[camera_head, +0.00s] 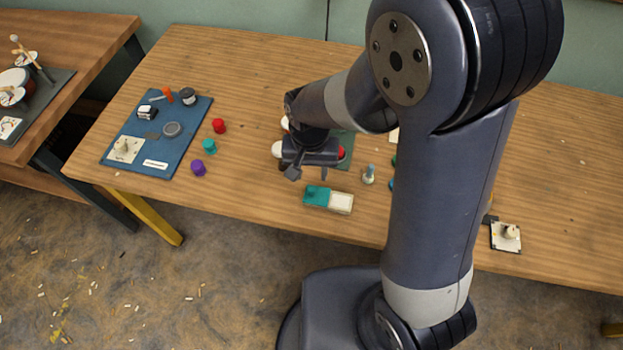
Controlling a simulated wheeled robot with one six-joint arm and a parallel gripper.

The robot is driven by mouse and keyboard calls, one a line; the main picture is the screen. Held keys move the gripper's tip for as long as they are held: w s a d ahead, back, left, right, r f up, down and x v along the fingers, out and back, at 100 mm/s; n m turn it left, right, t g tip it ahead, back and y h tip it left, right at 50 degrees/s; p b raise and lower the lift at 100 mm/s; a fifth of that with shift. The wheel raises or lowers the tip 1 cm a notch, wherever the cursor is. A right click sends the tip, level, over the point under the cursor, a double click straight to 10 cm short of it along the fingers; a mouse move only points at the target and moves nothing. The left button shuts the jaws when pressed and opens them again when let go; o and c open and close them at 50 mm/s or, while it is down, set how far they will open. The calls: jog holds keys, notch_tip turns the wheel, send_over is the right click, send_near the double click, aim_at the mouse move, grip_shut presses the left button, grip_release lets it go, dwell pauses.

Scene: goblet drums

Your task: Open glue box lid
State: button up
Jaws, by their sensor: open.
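A small box, teal on its left part (317,196) and pale on its right part (341,202), lies near the front edge of the table. It looks like the glue box, but no label is readable. I cannot tell its lid from its body at this size. My gripper (294,172) is open, above the table, behind and a little left of the box, apart from it. It appears empty. My wrist and forearm hide part of a green mat (346,148) and the things on it.
A blue mat (185,143) with small parts lies at the left. Red (219,126), teal (209,146) and purple (198,168) pieces stand beside it. A small bottle (369,175) stands right of the box. A pale square plate (505,237) lies at the right. My arm hides the table's middle right.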

aim_at(314, 190)
jog(key=shift+r, duration=1.85)
notch_tip(314, 190, down, 11)
jog(key=shift+r, duration=0.1)
jog(key=shift+d, duration=0.3)
jog(key=shift+s, duration=0.15)
